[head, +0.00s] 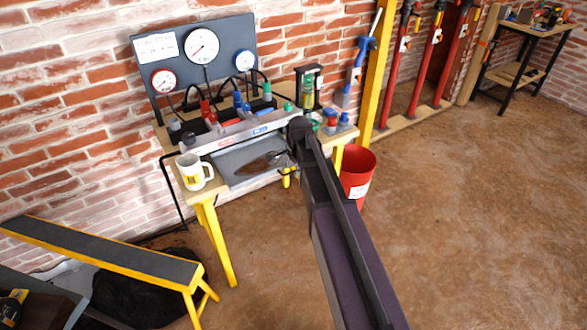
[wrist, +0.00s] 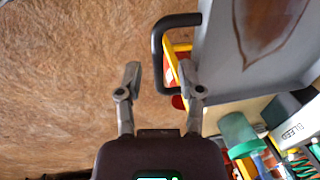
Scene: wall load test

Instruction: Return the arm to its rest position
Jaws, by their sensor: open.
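My arm (head: 340,235) reaches from the lower right of the head view up to the front of a yellow-legged workbench. My gripper (wrist: 160,80) is open and empty in the wrist view, its two grey fingers well apart with brown floor behind them. In the head view the gripper is small and dark, partly hidden, beside a grey tray-like panel (head: 232,160) at the bench front. In the wrist view this grey panel (wrist: 215,60) with a brown stain is at upper right. A black handle (wrist: 158,50) curves close to the right finger; I cannot tell whether they touch.
The bench carries a white mug (head: 194,172), a gauge board (head: 220,35) and several fittings. A red bucket (head: 356,172) stands right of the bench. A yellow-legged step bench (head: 100,250) is at lower left. Open floor (head: 470,210) lies to the right.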

